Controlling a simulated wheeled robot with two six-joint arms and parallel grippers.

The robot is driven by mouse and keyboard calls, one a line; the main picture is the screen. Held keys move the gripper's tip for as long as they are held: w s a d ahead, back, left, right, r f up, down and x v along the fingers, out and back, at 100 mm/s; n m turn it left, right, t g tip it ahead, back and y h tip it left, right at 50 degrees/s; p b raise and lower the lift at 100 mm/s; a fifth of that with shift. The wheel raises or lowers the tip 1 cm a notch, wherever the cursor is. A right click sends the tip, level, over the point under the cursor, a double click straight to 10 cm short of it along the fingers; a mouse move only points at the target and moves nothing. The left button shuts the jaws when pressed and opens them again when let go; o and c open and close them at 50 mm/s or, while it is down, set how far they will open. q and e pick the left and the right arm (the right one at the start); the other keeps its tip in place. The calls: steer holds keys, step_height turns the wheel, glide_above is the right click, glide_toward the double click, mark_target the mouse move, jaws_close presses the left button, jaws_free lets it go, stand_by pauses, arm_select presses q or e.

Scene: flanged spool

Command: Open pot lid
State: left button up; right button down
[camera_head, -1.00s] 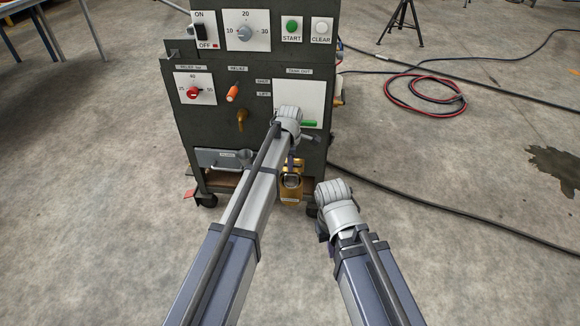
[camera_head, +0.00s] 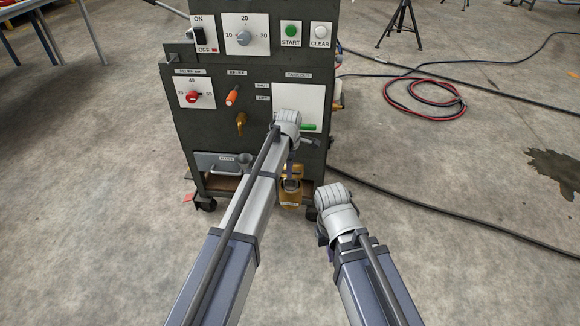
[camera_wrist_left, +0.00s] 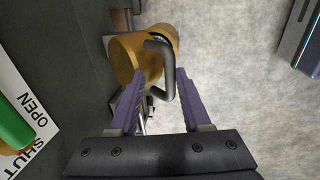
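A brass pot (camera_head: 291,198) sits low at the front of the dark machine, under my left arm. In the left wrist view the brass body (camera_wrist_left: 125,58) shows close, with a bent grey handle (camera_wrist_left: 161,68) in front of it. My left gripper (camera_wrist_left: 161,77) is open, with its purple fingers on either side of the handle's lower part; I cannot tell if they touch it. In the head view the left wrist partly hides the pot's top, and I cannot tell how the lid sits. My right gripper (camera_head: 322,230) is mostly hidden by its own wrist, right of the pot.
The machine's dark panel (camera_head: 215,120) stands close behind the left wrist, with knobs, an orange lever (camera_head: 232,97) and a green handle (camera_head: 308,127). A silver drawer (camera_head: 220,163) is left of the pot. A black cable (camera_head: 430,203) runs along the floor at right.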

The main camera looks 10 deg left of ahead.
arm_select(q)
steer(key=shift+s+r+p, duration=0.2)
steer(key=shift+r+p, duration=1.05)
steer(key=shift+r, duration=0.05)
steer(key=shift+s+r+p, duration=0.25)
steer(key=shift+r+p, duration=1)
steer(key=shift+s+r+p, duration=0.2)
steer(key=shift+r+p, duration=1.05)
steer(key=shift+r, duration=0.05)
steer(key=s+d+r+m+p, duration=0.1)
steer(key=s+r+m+p, duration=0.6)
steer(key=s, duration=0.3)
steer(key=s+r+m+g+p, duration=0.1)
steer(key=s+r+m+p, duration=0.6)
steer(key=s, duration=0.3)
steer(key=s+d+r+m+g+y+p, duration=0.1)
steer(key=s+r+m+p, duration=0.7)
steer(key=s, duration=0.2)
steer(key=shift+s+d+r+p, duration=0.2)
steer(key=shift+s+d+p, duration=0.1)
steer(key=shift+s+d, duration=0.05)
